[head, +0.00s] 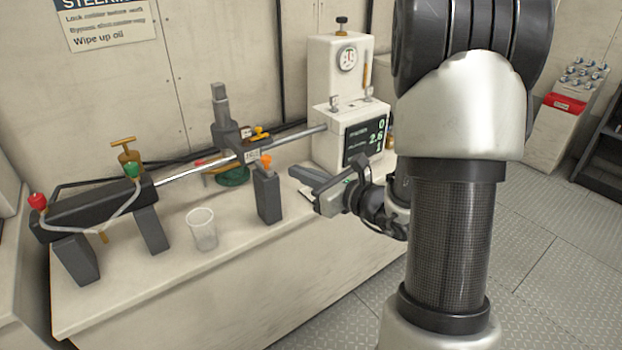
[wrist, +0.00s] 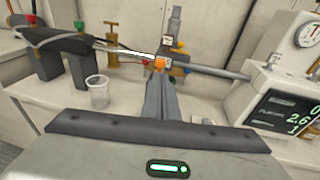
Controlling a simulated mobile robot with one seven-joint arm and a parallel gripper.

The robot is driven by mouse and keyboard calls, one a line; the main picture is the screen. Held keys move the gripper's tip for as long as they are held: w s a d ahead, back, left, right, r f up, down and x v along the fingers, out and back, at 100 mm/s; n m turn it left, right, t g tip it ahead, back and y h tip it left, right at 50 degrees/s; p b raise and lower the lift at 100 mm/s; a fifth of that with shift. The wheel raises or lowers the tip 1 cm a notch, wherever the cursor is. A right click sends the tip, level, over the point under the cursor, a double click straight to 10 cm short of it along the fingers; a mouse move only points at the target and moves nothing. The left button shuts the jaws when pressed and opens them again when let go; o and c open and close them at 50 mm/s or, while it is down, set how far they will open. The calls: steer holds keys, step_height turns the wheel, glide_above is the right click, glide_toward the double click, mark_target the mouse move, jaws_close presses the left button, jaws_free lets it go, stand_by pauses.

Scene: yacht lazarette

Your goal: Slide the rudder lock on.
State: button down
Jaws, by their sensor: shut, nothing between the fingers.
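A dark steering cylinder (head: 95,212) lies on the bench at left, and its bright rod (head: 200,172) runs right to a grey upright fitting (head: 222,125). A small white-labelled piece (head: 252,156) sits at the rod, beside an orange knob (head: 266,161) above a grey post (head: 268,197). I cannot tell which part is the rudder lock. My gripper (head: 298,172) is shut and empty, right of the post and apart from it. In the wrist view my gripper's fingers (wrist: 160,82) point toward the orange knob (wrist: 160,63) and hide part of the post.
A clear cup (head: 202,229) stands on the bench front, left of the post. Brass (head: 126,152), green and red fittings crowd the cylinder. The bench front (head: 230,262) has free room.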

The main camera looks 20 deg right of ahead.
mark_target(270, 158)
steer(key=b+x, duration=0.1)
steer(key=x, duration=0.7)
steer(key=shift+f, duration=0.1)
steer(key=shift+w+a, duration=0.1)
steer(key=x, duration=0.3)
steer(key=shift+w+b, duration=0.25)
steer(key=shift+b, duration=0.15)
steer(key=shift+w+r, duration=0.1)
steer(key=shift+r, duration=0.3)
